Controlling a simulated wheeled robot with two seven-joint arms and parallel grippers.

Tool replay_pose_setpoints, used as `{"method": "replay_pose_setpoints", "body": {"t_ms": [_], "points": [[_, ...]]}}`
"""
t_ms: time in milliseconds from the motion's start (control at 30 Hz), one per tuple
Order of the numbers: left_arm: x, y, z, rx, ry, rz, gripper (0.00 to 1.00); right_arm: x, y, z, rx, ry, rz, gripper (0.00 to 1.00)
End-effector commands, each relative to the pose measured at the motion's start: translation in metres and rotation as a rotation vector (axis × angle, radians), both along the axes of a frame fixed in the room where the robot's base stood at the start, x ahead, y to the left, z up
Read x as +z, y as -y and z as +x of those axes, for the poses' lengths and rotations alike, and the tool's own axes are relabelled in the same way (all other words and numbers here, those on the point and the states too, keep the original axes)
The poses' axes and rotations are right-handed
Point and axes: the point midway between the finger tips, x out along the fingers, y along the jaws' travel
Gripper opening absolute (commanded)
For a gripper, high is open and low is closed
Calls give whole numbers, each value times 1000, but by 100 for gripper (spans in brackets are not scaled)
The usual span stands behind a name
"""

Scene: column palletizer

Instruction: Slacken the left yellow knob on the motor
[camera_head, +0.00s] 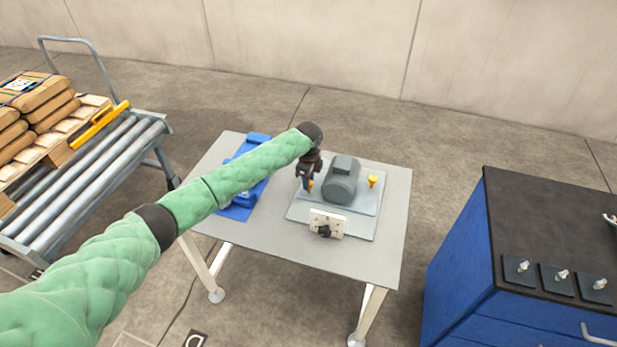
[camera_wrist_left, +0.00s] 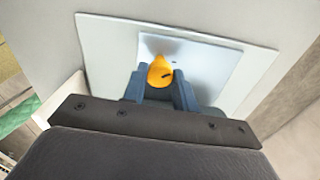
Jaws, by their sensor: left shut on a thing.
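The grey motor (camera_head: 341,181) sits on a light plate (camera_head: 362,224) on the table. My left gripper (camera_head: 309,187) points down at the motor's left side, where a bit of the left yellow knob (camera_head: 311,184) shows. In the left wrist view the left yellow knob (camera_wrist_left: 160,72) is between the blue fingertips of my left gripper (camera_wrist_left: 160,84), which is shut on it. The right yellow knob (camera_head: 373,181) stands free on the motor's right side. My right gripper is not in view.
A white block with a dark knob (camera_head: 327,224) stands at the plate's front. A blue object (camera_head: 240,192) lies on the grey table (camera_head: 270,250) at left. A roller cart (camera_head: 90,165) with sacks is further left, a blue cabinet (camera_head: 462,245) at right.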

Motion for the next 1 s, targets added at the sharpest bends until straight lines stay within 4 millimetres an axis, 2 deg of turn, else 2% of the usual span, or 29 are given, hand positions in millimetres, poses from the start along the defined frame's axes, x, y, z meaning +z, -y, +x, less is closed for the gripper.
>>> {"method": "replay_pose_setpoints", "body": {"t_ms": [267,600,1000], "points": [[3,0,-1,261,-1,0,6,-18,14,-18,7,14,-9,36],[2,0,-1,576,-2,0,6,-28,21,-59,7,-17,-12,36],[2,0,-1,834,0,0,6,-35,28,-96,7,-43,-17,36]]}}
